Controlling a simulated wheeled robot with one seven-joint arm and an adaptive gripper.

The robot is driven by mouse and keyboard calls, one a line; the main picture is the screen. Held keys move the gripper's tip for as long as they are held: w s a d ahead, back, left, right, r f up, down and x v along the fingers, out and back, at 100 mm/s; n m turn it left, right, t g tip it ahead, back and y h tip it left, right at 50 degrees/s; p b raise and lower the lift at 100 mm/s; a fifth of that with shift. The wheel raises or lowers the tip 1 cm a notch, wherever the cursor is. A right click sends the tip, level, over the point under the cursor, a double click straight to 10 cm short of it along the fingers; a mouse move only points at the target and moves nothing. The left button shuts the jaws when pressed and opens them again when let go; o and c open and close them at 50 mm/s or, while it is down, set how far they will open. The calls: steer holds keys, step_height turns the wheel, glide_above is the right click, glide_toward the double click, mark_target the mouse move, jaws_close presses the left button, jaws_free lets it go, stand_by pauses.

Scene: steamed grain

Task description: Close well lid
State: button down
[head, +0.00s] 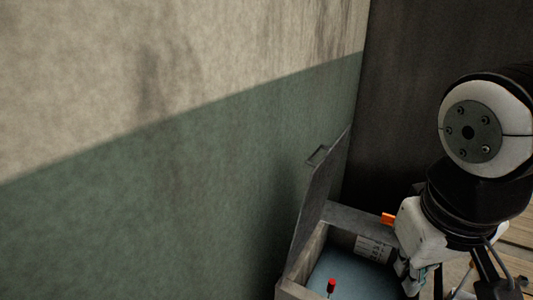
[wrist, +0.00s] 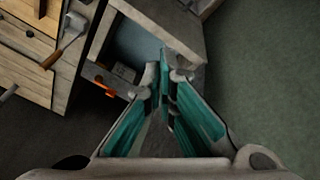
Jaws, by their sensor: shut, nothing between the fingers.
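The well is a grey box with its top open in the head view, low right of centre, with a blue-grey inside. Its flat grey lid (head: 322,190) stands raised and tilted near the green wall, with a small handle (head: 317,155) at its upper edge. The well's rim (head: 360,219) shows behind the opening. My gripper (wrist: 164,76) is shut and empty, its teal fingers together over the well opening (wrist: 137,45) in the wrist view. In the head view my arm hides part of the well's right side. I cannot tell whether the fingertips touch the well.
A red-topped piece (head: 331,286) shows inside the well. An orange part (head: 388,219) sits by its rim, and an orange part (wrist: 104,87) also shows in the wrist view. The green wall (head: 200,200) borders the lid.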

steer(key=w+a+r+n+h+p, duration=0.1)
steer(key=w+a+n+h, duration=0.15)
steer(key=w+h, duration=0.95)
steer(key=w+a+f+n+t, duration=0.1)
steer(key=w+a+n+t, duration=0.1)
steer(key=w+a+t, duration=0.45)
steer(key=w+a+f+n+t, duration=0.2)
steer(key=w+a+t, duration=0.1)
steer(key=a, duration=0.6)
steer(key=p+x, duration=0.2)
steer(key=x, duration=0.8)
steer(key=shift+y, duration=0.3)
